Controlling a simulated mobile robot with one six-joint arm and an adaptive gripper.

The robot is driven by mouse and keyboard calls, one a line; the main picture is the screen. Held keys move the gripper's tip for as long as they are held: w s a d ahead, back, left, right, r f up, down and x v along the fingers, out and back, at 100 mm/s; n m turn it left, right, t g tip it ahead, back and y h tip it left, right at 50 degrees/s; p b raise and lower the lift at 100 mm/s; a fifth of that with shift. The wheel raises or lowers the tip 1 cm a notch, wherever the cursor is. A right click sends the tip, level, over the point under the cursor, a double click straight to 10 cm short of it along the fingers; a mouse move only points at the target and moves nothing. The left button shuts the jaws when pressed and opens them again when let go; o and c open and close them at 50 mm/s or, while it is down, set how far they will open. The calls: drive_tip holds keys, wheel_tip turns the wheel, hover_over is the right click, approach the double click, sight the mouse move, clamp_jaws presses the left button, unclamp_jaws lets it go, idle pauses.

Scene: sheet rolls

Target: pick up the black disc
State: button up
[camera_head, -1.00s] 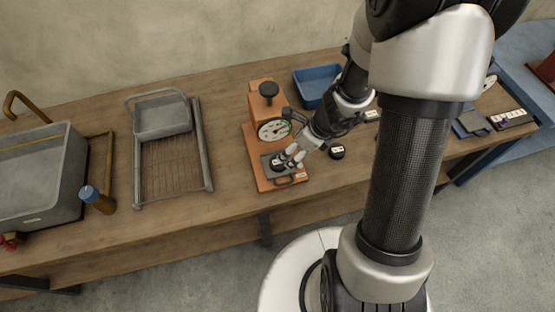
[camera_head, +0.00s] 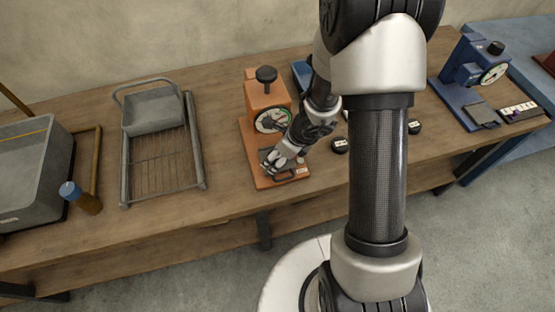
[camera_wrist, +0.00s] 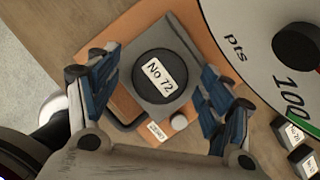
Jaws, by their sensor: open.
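A round black disc (camera_wrist: 161,76) with a white label reading "No 72" lies on the grey plate (camera_wrist: 183,35) of an orange dial device (camera_head: 247,130). My gripper (camera_wrist: 165,95) is open above it in the wrist view, with blue finger pads left and right of the disc, apart from it. In the head view my gripper (camera_head: 277,161) is over the plate and hides the disc.
Black labelled pieces (camera_head: 340,146) (camera_head: 414,127) lie on the table right of the orange device. A blue dial device (camera_head: 455,92) stands at the right. A wire rack (camera_head: 160,165), bottle (camera_head: 82,198) and grey bin (camera_head: 35,175) are left. A blue tray (camera_head: 301,74) is behind my arm.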

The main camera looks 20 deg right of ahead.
drive_tip(key=c, duration=1.3)
drive_tip(key=shift+r, duration=0.1)
